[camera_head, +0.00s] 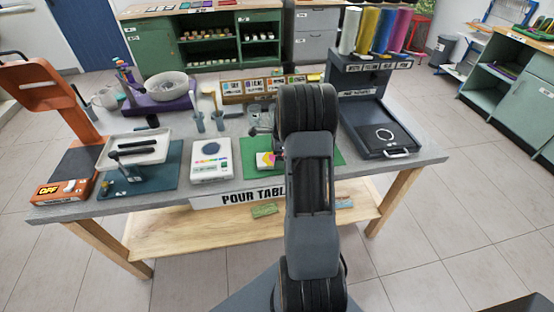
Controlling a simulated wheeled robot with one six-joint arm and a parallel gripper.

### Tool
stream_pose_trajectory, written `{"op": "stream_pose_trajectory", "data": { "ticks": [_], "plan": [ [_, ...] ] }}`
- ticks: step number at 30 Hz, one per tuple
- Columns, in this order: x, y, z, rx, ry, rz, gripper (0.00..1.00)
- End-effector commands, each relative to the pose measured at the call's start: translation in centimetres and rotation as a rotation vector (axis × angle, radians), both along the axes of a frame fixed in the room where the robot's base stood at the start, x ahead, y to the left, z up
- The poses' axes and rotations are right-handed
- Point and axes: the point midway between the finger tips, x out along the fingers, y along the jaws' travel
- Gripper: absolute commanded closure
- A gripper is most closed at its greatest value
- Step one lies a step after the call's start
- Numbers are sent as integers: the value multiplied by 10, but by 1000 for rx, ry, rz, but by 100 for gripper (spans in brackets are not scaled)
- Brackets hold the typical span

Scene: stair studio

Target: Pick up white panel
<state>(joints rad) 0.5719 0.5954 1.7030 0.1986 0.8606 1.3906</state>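A white panel-like device (211,160) lies on the grey table, left of my arm. It has a round dark face and small coloured marks along its near edge. I cannot tell for certain that it is the white panel of the task. A small white, pink and yellow piece (265,160) lies on a green mat (249,168) just right of it, partly behind my arm. My arm rises in the middle of the view and hides the table behind it. I cannot make out my gripper's fingers.
The table (432,150) also bears an orange stand (50,86), a white tray (133,150), a purple scale-like base with a grey bowl (166,86), and a dark machine with coloured rolls (375,120). Cabinets (206,42) stand behind.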

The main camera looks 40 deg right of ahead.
Motion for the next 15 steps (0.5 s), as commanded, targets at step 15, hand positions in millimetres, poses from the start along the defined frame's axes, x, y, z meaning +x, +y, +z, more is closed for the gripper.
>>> {"op": "stream_pose_trajectory", "data": {
  "ticks": [15],
  "plan": [
    [1,2,-14,0,0,1,8]
  ]
}}
